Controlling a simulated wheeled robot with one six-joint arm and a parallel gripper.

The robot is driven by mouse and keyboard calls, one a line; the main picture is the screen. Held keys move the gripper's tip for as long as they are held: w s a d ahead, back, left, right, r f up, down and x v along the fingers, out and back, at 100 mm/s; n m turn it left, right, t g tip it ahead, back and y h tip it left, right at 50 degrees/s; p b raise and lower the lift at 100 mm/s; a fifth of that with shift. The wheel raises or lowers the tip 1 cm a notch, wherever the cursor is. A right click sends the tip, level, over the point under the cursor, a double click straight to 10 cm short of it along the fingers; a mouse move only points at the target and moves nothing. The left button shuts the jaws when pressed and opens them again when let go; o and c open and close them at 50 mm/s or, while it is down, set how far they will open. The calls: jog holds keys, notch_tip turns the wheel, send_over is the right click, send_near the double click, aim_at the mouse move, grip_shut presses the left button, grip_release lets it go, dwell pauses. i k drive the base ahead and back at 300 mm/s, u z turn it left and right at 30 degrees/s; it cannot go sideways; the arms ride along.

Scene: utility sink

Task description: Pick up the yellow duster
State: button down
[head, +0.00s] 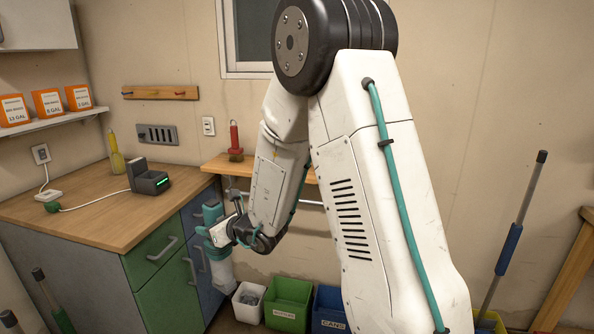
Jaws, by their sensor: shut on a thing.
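A slim yellow upright thing (115,153), which looks like the yellow duster, stands at the back of the wooden counter near the wall. My gripper (222,232) is well to the right of it and lower, in front of the blue cabinet side. It is shut on a teal-and-white thing (220,268) that hangs upright, apart from the counter. What that thing is cannot be told clearly. My wrist partly hides the fingers.
The counter (90,212) holds a dark device (150,179) with a cable. A red-handled brush (235,140) stands on a wooden shelf (262,170). White (248,302), green (288,304) and blue bins (329,310) stand below. A blue-gripped pole (510,249) leans at right.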

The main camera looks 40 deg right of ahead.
aim_at(116, 158)
jog(key=z, duration=3)
jog(key=k, duration=1.3)
jog(key=u, duration=1.8)
jog(key=i, duration=1.05)
